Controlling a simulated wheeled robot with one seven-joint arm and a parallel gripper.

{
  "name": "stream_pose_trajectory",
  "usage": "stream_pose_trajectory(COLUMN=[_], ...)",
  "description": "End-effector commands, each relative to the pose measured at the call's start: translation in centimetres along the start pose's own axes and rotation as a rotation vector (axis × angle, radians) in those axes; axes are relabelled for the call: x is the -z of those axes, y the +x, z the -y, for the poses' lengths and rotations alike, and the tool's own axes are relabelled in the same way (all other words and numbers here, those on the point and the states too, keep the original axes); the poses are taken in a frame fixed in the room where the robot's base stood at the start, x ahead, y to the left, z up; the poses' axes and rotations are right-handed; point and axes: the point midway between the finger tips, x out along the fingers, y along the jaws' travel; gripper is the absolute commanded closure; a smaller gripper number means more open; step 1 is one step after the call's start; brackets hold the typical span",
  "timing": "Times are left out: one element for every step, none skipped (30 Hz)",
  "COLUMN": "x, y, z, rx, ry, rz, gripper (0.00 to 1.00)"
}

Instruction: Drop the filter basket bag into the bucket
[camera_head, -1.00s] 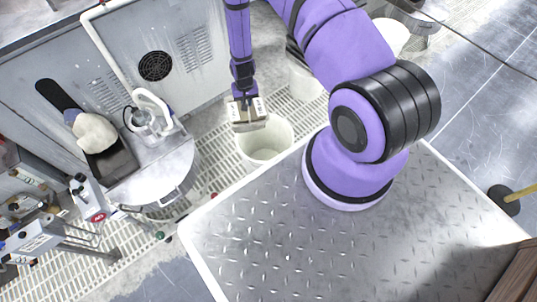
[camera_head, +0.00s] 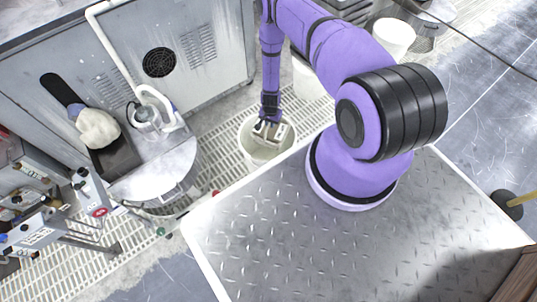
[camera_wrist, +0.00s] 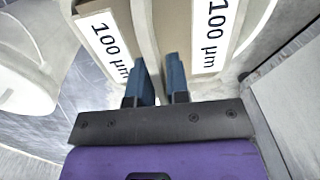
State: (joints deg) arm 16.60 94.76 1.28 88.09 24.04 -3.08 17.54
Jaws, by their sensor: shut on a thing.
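The filter basket bag (camera_head: 273,130) is tan and white with "100 µm" labels. In the wrist view the bag (camera_wrist: 205,35) fills the top centre, just beyond the two blue fingers. My gripper (camera_head: 267,122) is shut on the bag; its fingers (camera_wrist: 160,75) also show in the wrist view with a pale strip of the bag between them. The white bucket (camera_head: 250,150) stands on the floor grating, and the bag is over its mouth. I cannot tell how far below the rim the bag reaches. Part of the bucket is hidden by the bag and gripper.
A diamond-plate platform (camera_head: 300,240) lies close to the bucket's right and front. A round metal vessel (camera_head: 160,175) stands at its left, and a grey cabinet (camera_head: 200,80) behind. Another white bucket (camera_head: 305,78) stands behind my arm, and one (camera_head: 393,38) further right.

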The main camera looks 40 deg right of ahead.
Motion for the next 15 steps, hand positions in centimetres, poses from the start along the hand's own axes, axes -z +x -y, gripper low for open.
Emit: stream_pose_trajectory(x=[0.0,0.0,0.0,0.0,0.0,0.0,0.0,0.0,0.0,0.0,0.0,0.0,0.0,0.0,0.0], y=[0.6,0.9,1.2,1.5,1.7,2.0,2.2,2.3,2.5,2.5,2.6,2.7,2.7,2.7,2.7], z=[0.0,0.0,0.0,0.0,0.0,0.0,0.0,0.0,0.0,0.0,0.0,0.0,0.0,0.0,0.0], rx=[-0.001,0.0,0.0,0.0,0.0,0.0,0.0,0.0,0.0,0.0,0.0,0.0,0.0,0.0,0.0], ry=[0.0,-0.001,-0.001,-0.001,-0.001,-0.001,-0.001,-0.001,-0.001,-0.001,-0.001,-0.001,-0.001,-0.001,-0.001], rz=[0.0,0.0,-0.001,-0.001,-0.001,-0.001,-0.001,-0.001,-0.001,-0.001,-0.001,-0.001,-0.001,-0.001,-0.001], gripper=[1.0,1.0,1.0,1.0,1.0,1.0,1.0,1.0,1.0,1.0,1.0,1.0,1.0,1.0,1.0])
